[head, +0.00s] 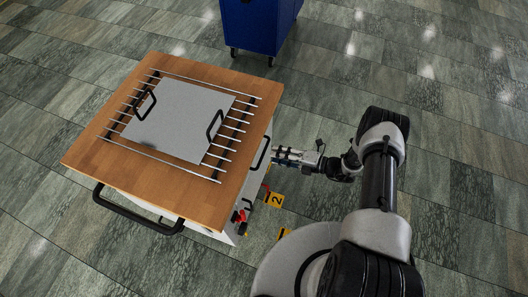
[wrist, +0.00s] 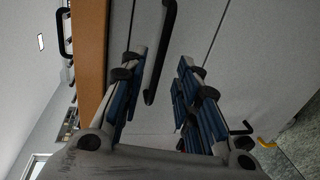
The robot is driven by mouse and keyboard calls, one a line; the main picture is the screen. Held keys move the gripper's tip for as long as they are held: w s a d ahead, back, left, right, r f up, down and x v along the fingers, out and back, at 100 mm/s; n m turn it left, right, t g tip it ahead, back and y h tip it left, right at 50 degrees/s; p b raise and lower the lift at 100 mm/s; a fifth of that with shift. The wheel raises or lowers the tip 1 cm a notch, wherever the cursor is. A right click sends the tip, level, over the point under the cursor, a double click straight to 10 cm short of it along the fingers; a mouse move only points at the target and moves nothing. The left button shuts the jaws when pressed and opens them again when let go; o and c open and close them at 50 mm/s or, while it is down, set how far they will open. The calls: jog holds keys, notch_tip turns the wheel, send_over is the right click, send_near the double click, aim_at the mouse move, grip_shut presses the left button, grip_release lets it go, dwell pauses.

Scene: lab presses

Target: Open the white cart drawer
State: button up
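The white cart has a wooden top (head: 228,190) and stands left of my arm in the head view. A black bar handle (head: 262,152) is on its side facing my arm. In the wrist view the handle (wrist: 167,20) runs slanted across a white drawer front (wrist: 190,25), with panel seams on either side. My gripper (head: 279,157) is at that side of the cart, close to the handle. In the wrist view the gripper (wrist: 160,60) is open, with the handle showing between its blue-padded fingers. I cannot tell whether either finger touches it. The drawer front looks flush.
A metal plate (head: 180,118) with two black handles lies on a rod rack on the cart top. A black push bar (head: 138,214) sticks out at the near edge. Red and black fittings (head: 238,217) and a yellow "2" label (head: 273,199) are lower down. A blue cabinet (head: 258,22) stands behind.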

aim_at(264, 151)
jog(key=x, duration=0.6)
jog(key=shift+w+a+b, duration=0.1)
jog(key=shift+a+b, duration=0.2)
jog(key=shift+b, duration=0.05)
grip_shut()
dwell(0.4)
